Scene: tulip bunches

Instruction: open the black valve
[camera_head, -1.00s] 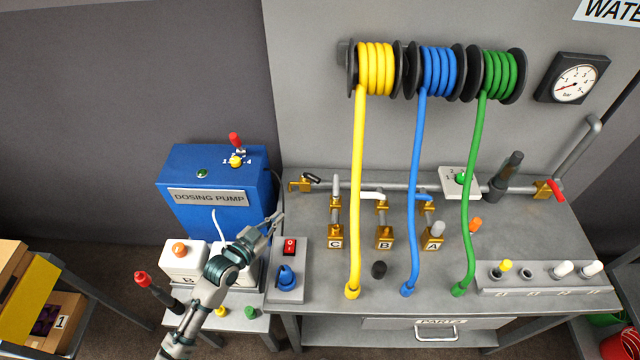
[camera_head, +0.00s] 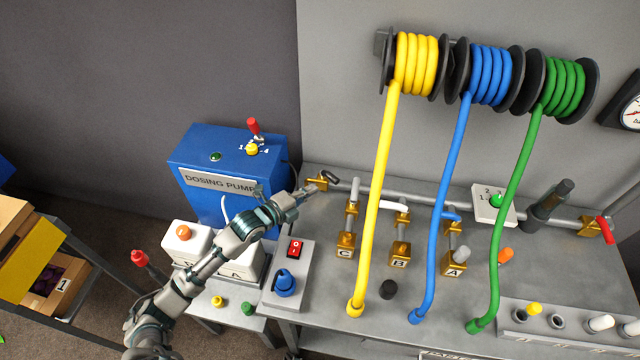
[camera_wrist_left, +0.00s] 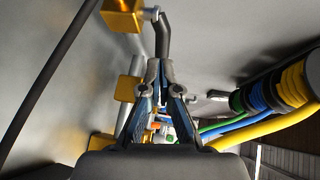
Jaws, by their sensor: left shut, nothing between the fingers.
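The black valve is a brass body (camera_head: 317,184) with a dark handle (camera_head: 330,176), at the left end of the grey pipe at the back of the bench. My left gripper (camera_head: 312,190) is shut and empty, with its fingertips right beside this valve. In the left wrist view the dark handle (camera_wrist_left: 161,36) runs from the brass body (camera_wrist_left: 123,17) down to the shut fingertips (camera_wrist_left: 160,66); I cannot tell whether they touch. My right gripper is not in view.
Brass valves C (camera_head: 346,246), B (camera_head: 401,253) and A (camera_head: 453,263) stand to the right. A yellow hose (camera_head: 376,200) hangs in front of the pipe. The blue dosing pump (camera_head: 228,165) stands left of the bench. A switch box (camera_head: 286,275) lies below my arm.

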